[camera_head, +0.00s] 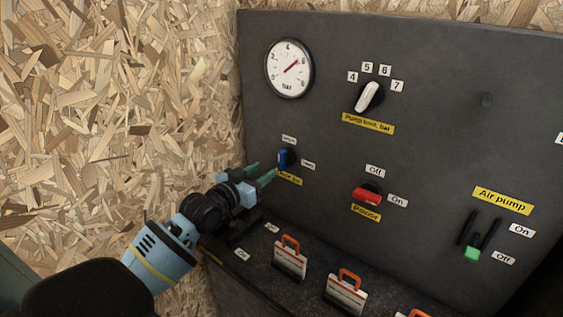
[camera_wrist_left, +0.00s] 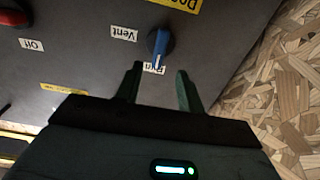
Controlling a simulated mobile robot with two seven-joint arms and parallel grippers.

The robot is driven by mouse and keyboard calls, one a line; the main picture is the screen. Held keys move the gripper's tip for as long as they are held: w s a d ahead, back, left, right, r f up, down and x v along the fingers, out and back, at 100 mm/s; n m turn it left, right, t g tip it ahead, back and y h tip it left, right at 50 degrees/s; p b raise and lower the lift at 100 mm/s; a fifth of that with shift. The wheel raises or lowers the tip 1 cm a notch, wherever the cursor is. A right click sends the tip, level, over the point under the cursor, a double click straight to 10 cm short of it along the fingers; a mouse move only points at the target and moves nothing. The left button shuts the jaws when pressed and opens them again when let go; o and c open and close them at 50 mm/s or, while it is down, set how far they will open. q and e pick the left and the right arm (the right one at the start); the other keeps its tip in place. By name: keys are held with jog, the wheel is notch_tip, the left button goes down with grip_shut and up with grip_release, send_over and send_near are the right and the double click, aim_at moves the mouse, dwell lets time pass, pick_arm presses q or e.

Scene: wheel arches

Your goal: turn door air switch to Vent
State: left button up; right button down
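The door air switch (camera_head: 285,159) is a small blue knob on the dark panel, with a yellow label below it in the head view. It also shows in the wrist view (camera_wrist_left: 160,44), upside down, with its pointer towards a partly covered white label (camera_wrist_left: 153,68). The Vent label (camera_wrist_left: 123,33) is to its side, at the knob's right in the head view (camera_head: 308,164). My left gripper (camera_head: 267,170) is open in front of the switch. In the wrist view its fingers (camera_wrist_left: 160,70) are apart and empty, with the knob just beyond the tips. My right gripper is not in view.
A white selector (camera_head: 369,97), a red switch (camera_head: 366,196) and a gauge (camera_head: 289,68) are on the same panel. A green-tipped air pump lever (camera_head: 472,252) is at right. Orange-handled tags (camera_head: 290,257) stand on the ledge below. A chipboard wall (camera_head: 120,110) is close at left.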

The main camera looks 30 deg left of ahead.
aim_at(279, 161)
pick_arm(q)
jog(key=shift+w+d, duration=0.2)
jog(key=shift+w, duration=1.6)
jog(key=shift+w+d, duration=0.15)
jog(key=shift+w, duration=1.6)
grip_shut()
